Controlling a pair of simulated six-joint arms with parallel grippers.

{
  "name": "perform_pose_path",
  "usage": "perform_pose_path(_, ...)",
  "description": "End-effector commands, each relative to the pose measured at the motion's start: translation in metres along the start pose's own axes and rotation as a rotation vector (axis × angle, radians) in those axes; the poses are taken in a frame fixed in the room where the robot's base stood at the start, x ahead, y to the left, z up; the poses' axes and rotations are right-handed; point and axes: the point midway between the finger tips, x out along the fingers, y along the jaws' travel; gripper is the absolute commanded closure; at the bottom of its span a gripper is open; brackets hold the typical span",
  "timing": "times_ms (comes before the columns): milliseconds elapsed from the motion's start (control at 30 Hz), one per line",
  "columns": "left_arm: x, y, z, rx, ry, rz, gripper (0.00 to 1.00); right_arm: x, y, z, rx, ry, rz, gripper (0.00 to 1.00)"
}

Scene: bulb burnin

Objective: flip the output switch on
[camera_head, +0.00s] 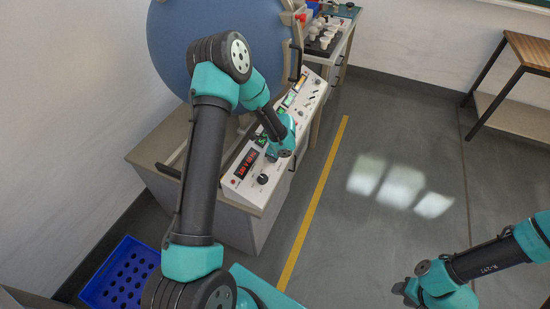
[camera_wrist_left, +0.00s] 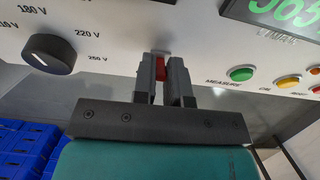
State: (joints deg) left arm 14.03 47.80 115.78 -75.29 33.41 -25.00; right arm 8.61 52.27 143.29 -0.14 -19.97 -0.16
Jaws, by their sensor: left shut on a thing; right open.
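The long sloped control panel (camera_head: 240,190) stands on a bench at the centre of the head view. My left gripper (camera_head: 275,155) is down at the panel's near half, beside the red display. In the left wrist view my left gripper's fingers (camera_wrist_left: 168,82) are shut on a small red switch (camera_wrist_left: 160,67) on the panel face. Most of the switch is hidden between the fingers, so I cannot tell its position. My right gripper (camera_head: 404,291) is open, low at the lower right over the floor, away from the panel.
A black voltage knob (camera_wrist_left: 50,54) lies left of the switch; a green button (camera_wrist_left: 241,74) and a yellow button (camera_wrist_left: 289,82) lie right. A big blue disc (camera_head: 180,45) stands behind the panel. A blue crate (camera_head: 88,295) sits lower left.

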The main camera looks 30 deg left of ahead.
Motion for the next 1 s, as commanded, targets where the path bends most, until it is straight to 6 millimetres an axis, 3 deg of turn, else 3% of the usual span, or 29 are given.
perform_pose_path(300, 0.0012, 0.0001, 0.0033, -0.001, 0.098, 0.0, 1.0, 0.0, 0.0, 0.0, 0.0, 0.0, 0.0, 0.57)
perform_pose_path(767, 0.0017, 0.0005, 0.0035, 0.0, 0.111, 0.002, 1.0, 0.0, 0.0, 0.0, 0.0, 0.0, 0.0, 0.57)
perform_pose_path(800, 0.0017, 0.0005, 0.0035, 0.0, 0.11, 0.002, 0.84, 0.0, 0.0, 0.0, 0.0, 0.0, 0.0, 0.57)
perform_pose_path(1000, 0.0014, 0.0003, 0.0037, 0.0, 0.11, 0.002, 0.65, 0.0, 0.0, 0.0, 0.0, 0.0, 0.0, 0.57)
